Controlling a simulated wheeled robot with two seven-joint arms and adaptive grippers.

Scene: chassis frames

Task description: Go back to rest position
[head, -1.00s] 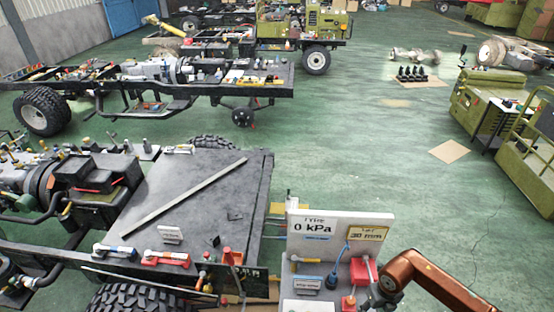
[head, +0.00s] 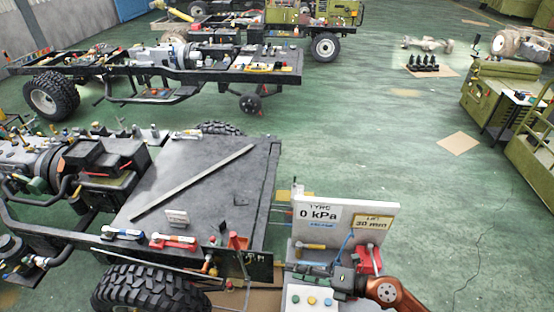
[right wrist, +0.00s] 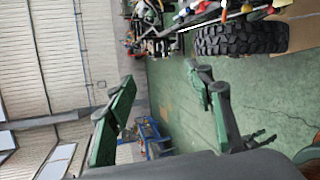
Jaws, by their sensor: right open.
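My right gripper (head: 345,281) is in the lower right of the head view, in front of the white panel on the cart. Its orange arm link (head: 388,291) comes in from the bottom right. In the right wrist view its two green fingers (right wrist: 160,74) stand wide apart with nothing between them. My left gripper is in neither view.
A white gauge panel (head: 377,238) reads "0 kPa" and "30 mm". A button box (head: 312,300) and a red tool (head: 368,260) are close to the right gripper. A chassis with a black deck (head: 200,185) and a tyre (head: 150,290) is at left. Green floor (head: 440,220) is clear at right.

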